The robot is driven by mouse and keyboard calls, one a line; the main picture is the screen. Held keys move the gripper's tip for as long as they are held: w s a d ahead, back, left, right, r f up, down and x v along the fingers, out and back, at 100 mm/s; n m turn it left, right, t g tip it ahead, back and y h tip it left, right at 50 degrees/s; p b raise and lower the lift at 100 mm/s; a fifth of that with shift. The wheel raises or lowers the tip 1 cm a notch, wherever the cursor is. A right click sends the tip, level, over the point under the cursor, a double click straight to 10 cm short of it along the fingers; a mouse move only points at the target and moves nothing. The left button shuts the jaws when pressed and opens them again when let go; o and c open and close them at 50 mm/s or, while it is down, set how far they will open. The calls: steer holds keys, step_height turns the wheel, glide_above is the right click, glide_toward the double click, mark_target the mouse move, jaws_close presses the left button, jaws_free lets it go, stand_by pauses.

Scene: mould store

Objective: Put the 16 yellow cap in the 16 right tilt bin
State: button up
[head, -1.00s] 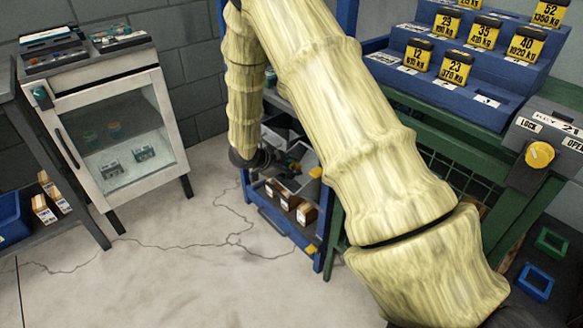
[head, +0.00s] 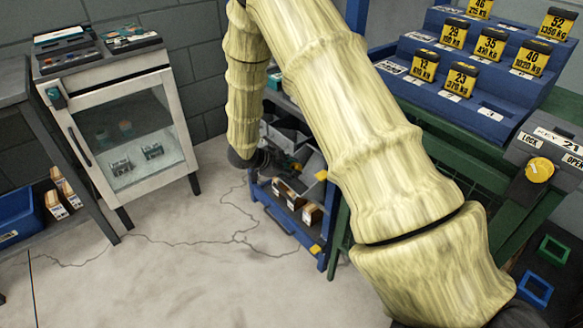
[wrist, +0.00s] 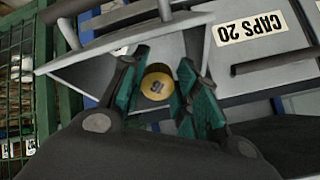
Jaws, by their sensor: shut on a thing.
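The yellow cap (wrist: 157,86), marked 16, sits between the teal fingers of my gripper (wrist: 160,76) in the wrist view. My gripper is shut on it. A grey open bin (wrist: 88,76) lies just beyond the fingers, and the cap appears over or in front of its opening. I cannot tell its depth or whether this bin is the 16 right tilt bin. In the head view the blue rack (head: 262,197) holds grey bins (head: 293,134), with the end of my arm beside them; the cap cannot be made out there.
A grey bin front with the label CAPS 20 (wrist: 258,27) is close on the right in the wrist view. Green mesh (wrist: 18,75) stands at the left. In the head view a glass-door cabinet (head: 125,140) stands left, with bare floor (head: 190,255) between.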

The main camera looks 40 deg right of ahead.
steer(key=shift+p+v, duration=0.8)
steer(key=shift+v, duration=0.35)
